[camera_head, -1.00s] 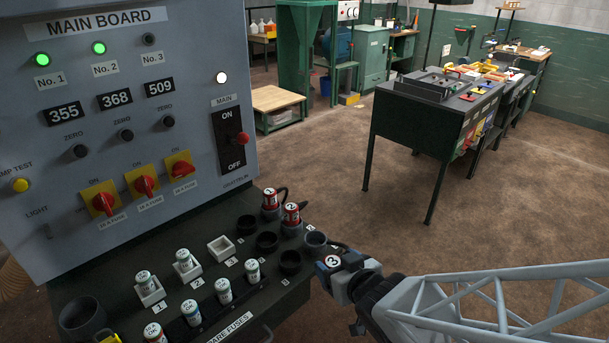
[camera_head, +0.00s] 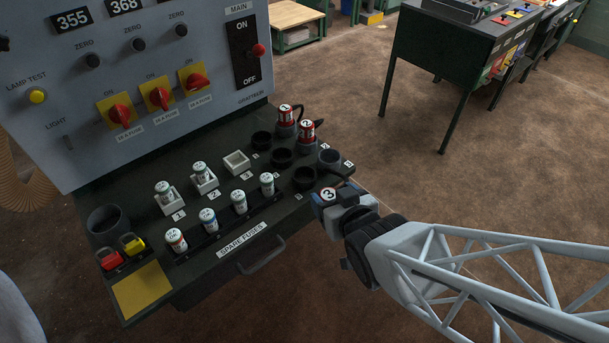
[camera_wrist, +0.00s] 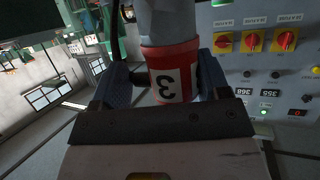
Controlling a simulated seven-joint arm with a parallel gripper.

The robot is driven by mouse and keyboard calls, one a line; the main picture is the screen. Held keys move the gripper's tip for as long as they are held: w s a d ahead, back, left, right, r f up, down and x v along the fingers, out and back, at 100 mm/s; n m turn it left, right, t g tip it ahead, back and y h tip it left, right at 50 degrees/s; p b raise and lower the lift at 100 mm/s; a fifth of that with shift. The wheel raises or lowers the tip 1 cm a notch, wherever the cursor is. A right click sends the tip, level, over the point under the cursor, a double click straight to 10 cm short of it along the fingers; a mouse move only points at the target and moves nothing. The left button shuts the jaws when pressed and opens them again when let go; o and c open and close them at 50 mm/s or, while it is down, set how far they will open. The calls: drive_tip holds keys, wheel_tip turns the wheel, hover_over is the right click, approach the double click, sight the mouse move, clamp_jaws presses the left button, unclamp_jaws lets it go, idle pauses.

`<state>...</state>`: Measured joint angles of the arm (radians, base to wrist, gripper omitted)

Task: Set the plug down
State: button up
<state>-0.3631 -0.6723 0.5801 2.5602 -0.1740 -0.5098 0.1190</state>
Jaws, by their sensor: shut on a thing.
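My gripper (camera_head: 330,199) is shut on the red plug marked 3 (camera_head: 328,194). In the wrist view the red plug (camera_wrist: 172,72) sits between both fingers, with a grey part beyond it. In the head view the plug is at the console's right front edge, beside the nearest black cup (camera_head: 304,178). The empty grey socket (camera_head: 330,158) is just above it in the picture. Plugs 1 (camera_head: 284,115) and 2 (camera_head: 306,128) stand upright in grey sockets behind. I cannot tell whether the held plug touches the console.
More black cups (camera_head: 281,157) stand left of the sockets. Fuses in white holders (camera_head: 163,194) and a row of spare fuses (camera_head: 239,202) lie farther left. The main board (camera_head: 150,60) rises behind. A drawer handle (camera_head: 262,257) sticks out in front. Open floor lies to the right.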

drive_tip(key=shift+w, duration=0.15)
drive_tip(key=w+a, duration=0.3)
drive_tip(key=w, duration=0.4)
drive_tip(key=w+a+f, duration=0.1)
drive_tip(key=w+a, duration=0.2)
drive_tip(key=w, duration=0.4)
drive_tip(key=shift+w+f, duration=0.25)
drive_tip(key=shift+w, duration=0.05)
idle(0.3)
drive_tip(key=shift+f, duration=1.75)
drive_tip(key=shift+f, duration=0.1)
drive_tip(key=o, duration=1)
